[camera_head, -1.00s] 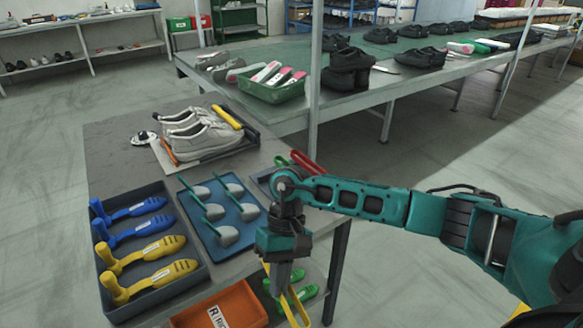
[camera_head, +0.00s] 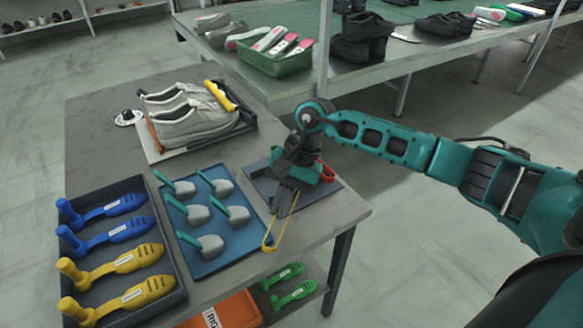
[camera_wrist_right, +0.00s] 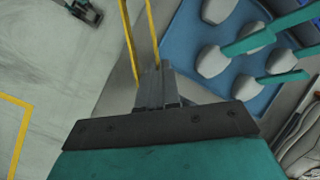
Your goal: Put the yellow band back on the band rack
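My right gripper (camera_head: 285,203) points down in the head view, over the table's right part. It is shut on the yellow band (camera_head: 268,238), a thin loop that hangs below the fingers near the table's front edge. In the right wrist view the yellow band (camera_wrist_right: 129,42) runs up from the closed fingers (camera_wrist_right: 157,88). The band rack, seemingly the dark grey plate (camera_head: 262,184), lies right of the blue tray, partly hidden by my gripper. A red band (camera_head: 327,172) shows there behind the gripper. My left gripper is not in view.
A blue tray (camera_head: 184,258) with several grey-and-green tools sits left of the gripper. A dark tray (camera_head: 178,300) holds blue and yellow shoe forms. Grey shoes (camera_head: 190,122) stand behind. An orange box (camera_head: 238,308) and green forms (camera_head: 293,290) lie on the lower shelf.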

